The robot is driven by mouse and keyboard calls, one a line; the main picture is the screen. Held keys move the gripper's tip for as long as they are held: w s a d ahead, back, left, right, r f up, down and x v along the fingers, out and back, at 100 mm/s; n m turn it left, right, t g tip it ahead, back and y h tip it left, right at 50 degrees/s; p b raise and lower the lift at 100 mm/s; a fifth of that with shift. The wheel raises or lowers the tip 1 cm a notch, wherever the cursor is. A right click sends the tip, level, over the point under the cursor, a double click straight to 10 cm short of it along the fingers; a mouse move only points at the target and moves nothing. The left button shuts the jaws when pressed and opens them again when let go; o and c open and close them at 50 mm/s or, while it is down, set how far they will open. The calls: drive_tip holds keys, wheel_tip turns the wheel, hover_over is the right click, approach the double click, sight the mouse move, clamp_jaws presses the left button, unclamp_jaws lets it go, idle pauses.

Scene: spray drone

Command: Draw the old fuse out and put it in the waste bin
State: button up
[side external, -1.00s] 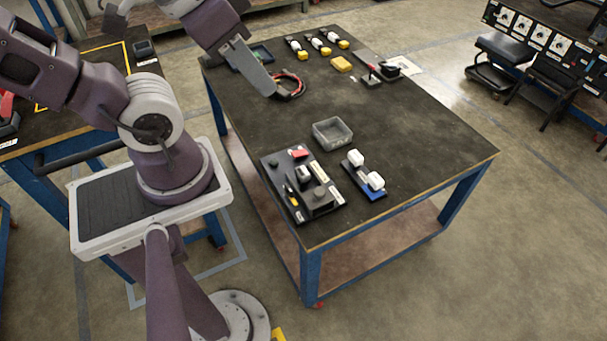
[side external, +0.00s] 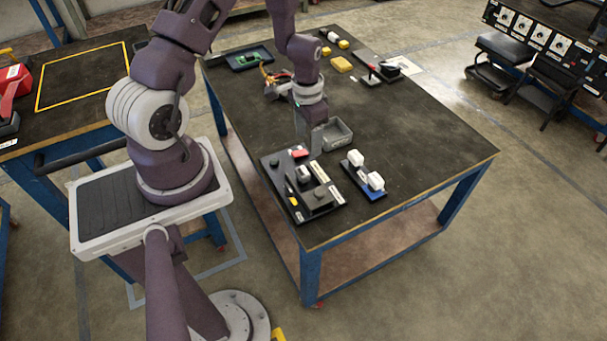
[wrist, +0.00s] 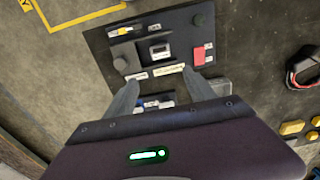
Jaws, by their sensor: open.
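A dark panel (side external: 272,162) lies near the table's front-left edge. A small white-and-dark block, which looks like the old fuse (wrist: 160,51), sits in its middle; it also shows in the side view (side external: 304,170). A grey open box (side external: 345,143), probably the waste bin, stands behind the panel, partly hidden by my gripper. A blue base (side external: 376,194) with two white blocks lies right of the panel. My gripper (wrist: 160,94) is open and empty, pointing down above the panel's far side. In the wrist view the fuse lies beyond the fingertips, apart from them.
The panel also carries a red block (wrist: 202,55) and a grey block with a knob (wrist: 123,57). A cable loop (side external: 275,85), a tray with a green board (side external: 250,58) and yellow blocks (side external: 342,64) lie farther back. The table's right part is clear.

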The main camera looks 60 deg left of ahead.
sight(303, 171)
drive_tip(key=f, duration=0.1)
drive_tip(key=s+f, duration=0.1)
drive_tip(key=f, duration=0.1)
drive_tip(key=shift+s+a+f, duration=0.15)
drive_tip(key=shift+a+f, duration=0.2)
drive_tip(key=shift+a, duration=0.05)
drive_tip(key=shift+f, duration=0.1)
drive_tip(key=shift+f, duration=4.4)
clamp_jaws()
drive_tip(key=shift+r, duration=0.1)
drive_tip(key=shift+r, duration=2.95)
